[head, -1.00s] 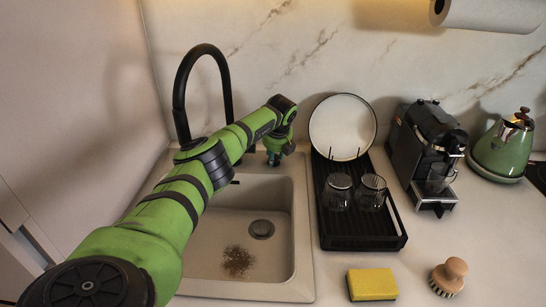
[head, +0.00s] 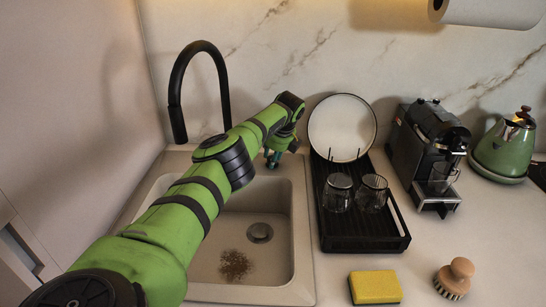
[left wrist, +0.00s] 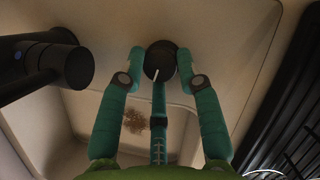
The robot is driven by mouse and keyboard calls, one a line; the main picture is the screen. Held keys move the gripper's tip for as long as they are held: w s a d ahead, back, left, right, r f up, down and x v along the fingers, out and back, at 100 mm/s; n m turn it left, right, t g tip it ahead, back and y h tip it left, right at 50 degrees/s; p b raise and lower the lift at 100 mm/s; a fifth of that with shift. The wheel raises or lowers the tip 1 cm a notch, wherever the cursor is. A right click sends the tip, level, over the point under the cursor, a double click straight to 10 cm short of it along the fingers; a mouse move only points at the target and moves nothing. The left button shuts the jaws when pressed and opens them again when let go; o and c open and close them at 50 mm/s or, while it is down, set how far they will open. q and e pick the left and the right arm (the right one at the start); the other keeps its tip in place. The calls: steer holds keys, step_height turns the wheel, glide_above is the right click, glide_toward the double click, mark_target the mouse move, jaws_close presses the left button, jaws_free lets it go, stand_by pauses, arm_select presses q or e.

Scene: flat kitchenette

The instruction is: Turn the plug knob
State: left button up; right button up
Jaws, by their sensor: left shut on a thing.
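The plug knob (left wrist: 160,60) is a dark round knob with a pale line on it, on the sink's rim behind the basin. My left gripper (left wrist: 161,66) has its green fingers on either side of the knob and is shut on it in the left wrist view. In the head view my left gripper (head: 275,158) points down at the back right of the sink (head: 300,215), and the knob is hidden there by the gripper. The drain plug (head: 260,233) lies in the basin. My right gripper is not in view.
The black faucet (head: 176,120) stands left of my left gripper. A black rack (head: 362,243) with a plate (head: 342,127) and two glasses is on the right. A yellow sponge (head: 375,287) and a brush (head: 455,278) lie in front. Brown dirt (head: 235,265) is in the basin.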

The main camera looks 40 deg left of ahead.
arm_select(q)
steer(key=o, duration=0.8)
steer(key=shift+w+r, duration=0.1)
steer(key=shift+o, duration=0.2)
steer(key=v, duration=1.1)
steer(key=shift+r, duration=0.4)
steer(key=shift+d, duration=0.1)
